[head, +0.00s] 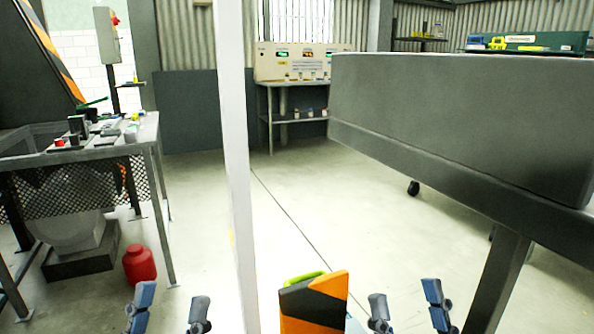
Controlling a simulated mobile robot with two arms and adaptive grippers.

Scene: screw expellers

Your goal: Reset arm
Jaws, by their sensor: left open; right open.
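My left gripper (169,310) is at the bottom edge of the head view, left of the pale vertical post. Its two blue-grey fingers are spread apart with nothing between them. My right gripper (408,310) is at the bottom edge, right of centre, beside the leg of the large grey unit in the picture. Its fingers are also spread apart and empty. Both arms are cut off by the lower edge of the view.
A pale post (237,170) stands near centre. An orange-and-black panel (330,292) is between my grippers. A cluttered workbench (155,150) and red container (139,265) are left. A large grey unit (450,125) fills the right. Middle floor is clear towards a control panel (300,64).

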